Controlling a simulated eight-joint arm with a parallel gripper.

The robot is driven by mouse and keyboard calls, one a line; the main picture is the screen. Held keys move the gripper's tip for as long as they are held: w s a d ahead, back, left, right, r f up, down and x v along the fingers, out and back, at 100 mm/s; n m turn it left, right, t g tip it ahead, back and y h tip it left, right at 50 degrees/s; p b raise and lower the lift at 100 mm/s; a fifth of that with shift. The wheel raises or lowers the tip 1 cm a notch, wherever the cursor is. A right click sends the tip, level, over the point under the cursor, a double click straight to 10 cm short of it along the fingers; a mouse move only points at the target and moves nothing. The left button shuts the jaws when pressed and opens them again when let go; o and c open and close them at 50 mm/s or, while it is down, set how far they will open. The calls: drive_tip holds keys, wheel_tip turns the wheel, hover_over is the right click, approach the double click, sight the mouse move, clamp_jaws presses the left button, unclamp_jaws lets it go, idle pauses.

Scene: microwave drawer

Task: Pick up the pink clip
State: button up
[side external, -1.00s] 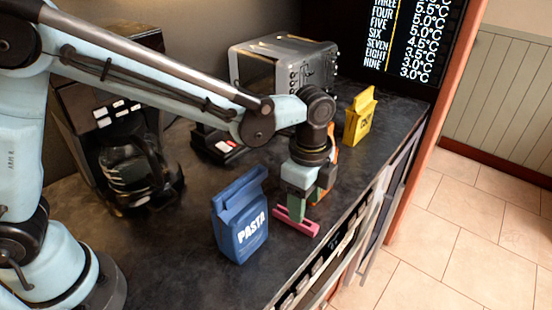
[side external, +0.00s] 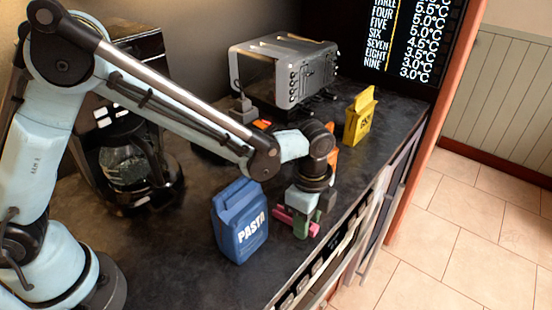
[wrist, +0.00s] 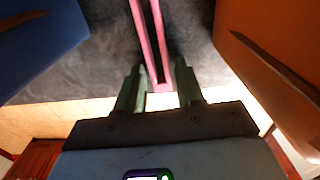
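The pink clip (side external: 284,216) lies on the dark counter beside the blue pasta bag, partly hidden behind my gripper. In the wrist view the clip (wrist: 151,40) shows as two long pink arms joined at the near end. My gripper (side external: 302,228) is low over the clip, pointing down. In the wrist view my gripper (wrist: 158,85) has its two green fingers apart, one on each side of the clip's joined end. Gaps show between the clip and both fingers.
The blue pasta bag (side external: 240,222) stands just left of my gripper. An orange object (side external: 333,158) stands close behind it. The counter's front edge is close at right.

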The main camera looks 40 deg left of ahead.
clamp_jaws()
drive_tip(key=shift+r, duration=0.15)
wheel_tip(320, 180, up, 9)
drive_tip(key=s+a+r+n, duration=0.3)
drive_tip(key=a+r+n, duration=0.1)
drive_tip(key=a+n, duration=0.55)
drive_tip(key=s+a+r+n, duration=0.2)
drive_tip(key=a+r+n, duration=0.3)
drive_tip(key=a+n, duration=0.45)
drive_tip(key=w+d+r+n, duration=0.3)
drive_tip(key=w+d+n, duration=0.2)
drive_tip(key=n, duration=1.2)
drive_tip(key=w+d+r+n, duration=0.2)
drive_tip(key=w+d+n, duration=0.3)
drive_tip(key=n, duration=1.2)
drive_tip(key=d, duration=0.4)
drive_tip(key=shift+w+r, duration=0.3)
drive_tip(key=shift+r, duration=0.1)
